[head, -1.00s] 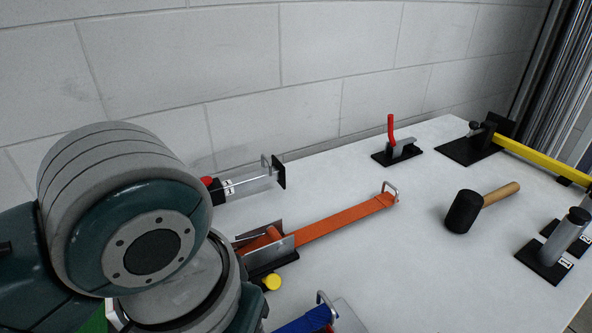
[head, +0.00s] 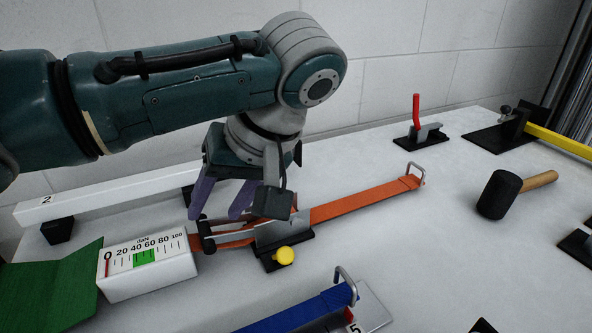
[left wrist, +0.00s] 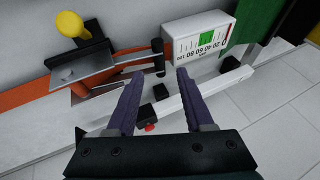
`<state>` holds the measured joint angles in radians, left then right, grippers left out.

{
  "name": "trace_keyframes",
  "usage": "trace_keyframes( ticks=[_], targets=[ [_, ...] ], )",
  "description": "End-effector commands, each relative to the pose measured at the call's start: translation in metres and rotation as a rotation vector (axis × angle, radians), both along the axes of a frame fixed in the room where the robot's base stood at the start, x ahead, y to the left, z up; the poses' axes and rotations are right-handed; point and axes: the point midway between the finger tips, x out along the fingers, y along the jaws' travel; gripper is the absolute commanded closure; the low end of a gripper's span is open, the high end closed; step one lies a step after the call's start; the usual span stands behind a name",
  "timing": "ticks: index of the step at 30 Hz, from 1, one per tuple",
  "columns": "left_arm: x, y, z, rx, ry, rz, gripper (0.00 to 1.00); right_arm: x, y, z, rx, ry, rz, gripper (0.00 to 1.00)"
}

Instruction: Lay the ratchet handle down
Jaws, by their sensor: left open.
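The ratchet (head: 285,230) has grey side plates on a black base, with a yellow knob (head: 284,256) in front. Its handle, with a black crossbar grip (head: 207,242), reaches left toward the gauge box, low over the orange strap (head: 365,200). In the left wrist view the black grip (left wrist: 158,56) lies just beyond my fingertips. My left gripper (head: 218,212) has purple fingers spread apart, with nothing between them, pointing down close behind the handle. Whether a finger touches the handle I cannot tell. My right gripper is not in view.
A white gauge box (head: 145,263) stands left of the handle, beside a green sheet (head: 55,285). A white bar (head: 105,195) on black supports runs behind. A blue strap (head: 300,315) lies in front. A mallet (head: 498,195) and red-handled clamp (head: 417,125) stand right.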

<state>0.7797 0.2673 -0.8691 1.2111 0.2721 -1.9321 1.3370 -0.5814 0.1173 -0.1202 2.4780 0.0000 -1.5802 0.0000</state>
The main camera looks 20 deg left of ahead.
Motion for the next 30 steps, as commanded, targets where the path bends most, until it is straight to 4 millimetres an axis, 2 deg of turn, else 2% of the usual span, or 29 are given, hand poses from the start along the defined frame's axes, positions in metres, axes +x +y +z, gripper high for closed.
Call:
trace_keyframes(
  ticks=[3, 7, 19, 30],
  targets=[
    [-0.001, 0.012, -0.020, 0.002, 0.001, 0.002, 0.48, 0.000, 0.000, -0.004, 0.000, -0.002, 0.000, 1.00],
    [-0.001, 0.020, -0.033, 0.001, 0.001, -0.001, 0.48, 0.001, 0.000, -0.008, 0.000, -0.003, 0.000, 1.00],
    [0.000, 0.024, -0.040, -0.001, -0.001, -0.002, 0.49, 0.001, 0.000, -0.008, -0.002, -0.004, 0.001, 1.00],
    [0.000, 0.023, -0.040, -0.001, 0.000, -0.002, 0.91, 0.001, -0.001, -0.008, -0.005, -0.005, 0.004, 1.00]
  ],
)
